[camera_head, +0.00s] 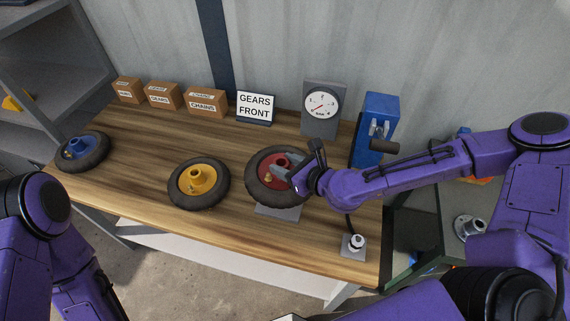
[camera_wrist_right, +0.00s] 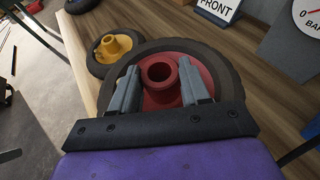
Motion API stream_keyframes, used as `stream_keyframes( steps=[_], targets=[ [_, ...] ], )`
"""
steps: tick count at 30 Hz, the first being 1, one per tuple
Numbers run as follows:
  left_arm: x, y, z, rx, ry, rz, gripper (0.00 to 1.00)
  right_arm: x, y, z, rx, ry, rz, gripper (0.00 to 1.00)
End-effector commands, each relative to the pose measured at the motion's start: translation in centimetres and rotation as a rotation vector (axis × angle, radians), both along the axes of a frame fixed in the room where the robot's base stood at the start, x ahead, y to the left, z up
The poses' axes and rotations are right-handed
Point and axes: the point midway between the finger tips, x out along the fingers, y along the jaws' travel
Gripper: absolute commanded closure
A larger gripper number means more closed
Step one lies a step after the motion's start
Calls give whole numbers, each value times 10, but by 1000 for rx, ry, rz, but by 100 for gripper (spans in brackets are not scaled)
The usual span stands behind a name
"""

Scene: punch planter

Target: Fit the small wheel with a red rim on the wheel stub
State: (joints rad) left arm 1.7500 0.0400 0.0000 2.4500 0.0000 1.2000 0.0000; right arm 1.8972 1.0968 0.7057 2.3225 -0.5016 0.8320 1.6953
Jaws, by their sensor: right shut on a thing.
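The wheel with a red rim (camera_head: 265,166) and dark tyre is at the middle right of the table in the head view. My right gripper (camera_head: 291,171) reaches it from the right. In the right wrist view the grey fingers (camera_wrist_right: 159,91) stand on either side of the red hub (camera_wrist_right: 158,73), shut on it. The hub's open bore faces up. A grey plate (camera_head: 279,212) shows under the wheel's near edge; I cannot tell whether the wheel touches it. A metal flange with a short stub (camera_head: 468,228) sits on the green-edged surface at right, possibly the wheel stub. My left gripper is out of view.
A yellow-rimmed wheel (camera_head: 199,183) and a blue-rimmed wheel (camera_head: 83,151) lie to the left. A gauge (camera_head: 322,107), a blue device (camera_head: 374,128), a sign (camera_head: 255,107) and small boxes (camera_head: 163,95) line the back. A small fitting on a plate (camera_head: 354,246) stands at the front right.

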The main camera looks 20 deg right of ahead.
Motion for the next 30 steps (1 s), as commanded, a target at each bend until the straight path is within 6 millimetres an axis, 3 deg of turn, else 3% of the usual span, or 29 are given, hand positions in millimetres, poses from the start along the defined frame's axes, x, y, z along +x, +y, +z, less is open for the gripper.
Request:
stream_keyframes(
  steps=[30],
  targets=[
    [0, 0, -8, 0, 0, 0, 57, 1, 1, -2, 1, -6, 2, 100]
  ],
)
